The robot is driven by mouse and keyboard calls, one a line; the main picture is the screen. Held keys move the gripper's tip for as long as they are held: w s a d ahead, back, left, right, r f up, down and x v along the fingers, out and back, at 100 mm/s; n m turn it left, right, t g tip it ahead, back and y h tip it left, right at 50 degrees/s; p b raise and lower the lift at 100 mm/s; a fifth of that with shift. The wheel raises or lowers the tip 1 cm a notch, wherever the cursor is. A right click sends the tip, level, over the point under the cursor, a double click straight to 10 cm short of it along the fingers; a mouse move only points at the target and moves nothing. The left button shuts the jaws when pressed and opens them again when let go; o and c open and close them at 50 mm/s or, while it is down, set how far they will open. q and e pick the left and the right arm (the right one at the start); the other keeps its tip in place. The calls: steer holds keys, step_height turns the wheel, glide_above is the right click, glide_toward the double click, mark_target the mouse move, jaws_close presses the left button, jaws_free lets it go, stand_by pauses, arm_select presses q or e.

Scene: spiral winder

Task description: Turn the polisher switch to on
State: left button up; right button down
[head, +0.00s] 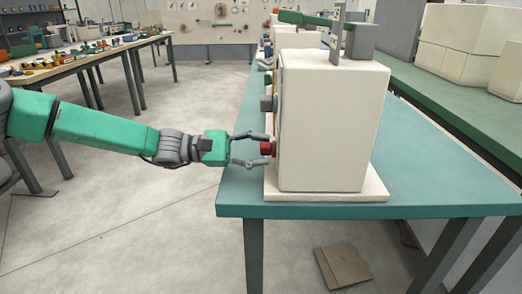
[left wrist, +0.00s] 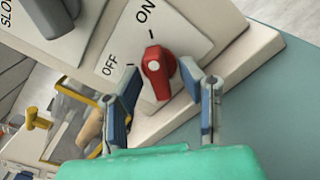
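The polisher (head: 335,125) is a large cream box on the teal table, with its control face turned to the left. Its red switch knob (head: 267,148) sticks out low on that face. In the left wrist view, the red knob (left wrist: 158,73) sits on a white plate between the printed OFF and ON marks; I cannot tell exactly which mark it points to. My left gripper (head: 262,149) is open, with its fingertips close to the knob. In the left wrist view, the fingers stand on either side of it; contact is unclear. My right gripper is not in view.
A grey knob (left wrist: 50,15) marked SLO... sits beside the switch; the rest of its label is cut off. A grey post with a green part (head: 305,19) rises behind the polisher. A cardboard piece (head: 343,265) lies on the floor. The teal table is bare to the right.

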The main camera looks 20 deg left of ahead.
arm_select(q)
steer(key=v, duration=1.2)
